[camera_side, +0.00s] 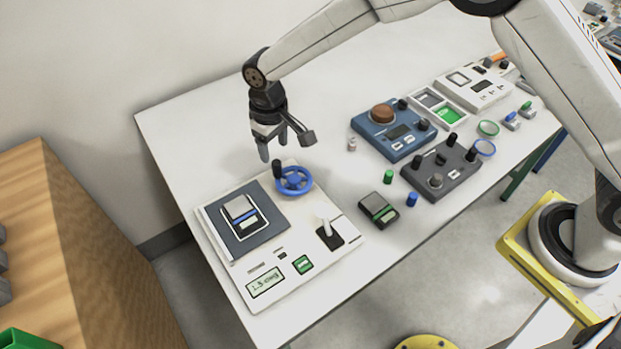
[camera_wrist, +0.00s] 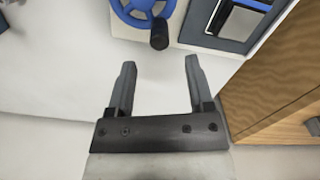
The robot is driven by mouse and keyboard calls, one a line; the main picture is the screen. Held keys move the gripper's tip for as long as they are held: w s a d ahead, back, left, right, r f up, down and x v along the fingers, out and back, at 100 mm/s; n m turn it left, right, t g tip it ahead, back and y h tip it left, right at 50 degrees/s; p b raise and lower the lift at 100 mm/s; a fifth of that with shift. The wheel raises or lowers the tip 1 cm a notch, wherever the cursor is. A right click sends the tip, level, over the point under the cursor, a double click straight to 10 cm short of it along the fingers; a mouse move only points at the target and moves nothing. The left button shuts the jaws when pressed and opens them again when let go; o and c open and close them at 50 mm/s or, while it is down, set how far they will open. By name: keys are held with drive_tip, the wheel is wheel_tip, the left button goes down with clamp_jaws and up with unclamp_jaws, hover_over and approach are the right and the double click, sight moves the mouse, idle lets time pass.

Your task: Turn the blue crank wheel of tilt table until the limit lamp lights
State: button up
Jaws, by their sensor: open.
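The blue crank wheel (camera_side: 294,181) sits at the back right corner of the white tilt table unit (camera_side: 318,262), with a black handle knob (camera_side: 278,169) standing on its rim. My gripper (camera_side: 285,150) is open and empty above and behind the wheel, apart from it. In the wrist view the open fingers of my gripper (camera_wrist: 160,75) point toward the wheel (camera_wrist: 140,10) and its black knob (camera_wrist: 159,34), which lies just beyond the fingertips and roughly between them. The unit has a display (camera_side: 265,285) and a green panel (camera_side: 302,264). I cannot tell which part is the limit lamp.
A dark grey and green block (camera_side: 379,208), a green weight (camera_side: 388,177) and a blue weight (camera_side: 412,199) stand right of the unit. A blue device (camera_side: 380,145) and a dark grey device (camera_side: 424,180) stand farther right. The white tabletop behind the wheel (camera_side: 215,135) is clear.

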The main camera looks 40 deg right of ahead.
sight(276, 162)
drive_tip(key=shift+f, duration=3.6)
clamp_jaws()
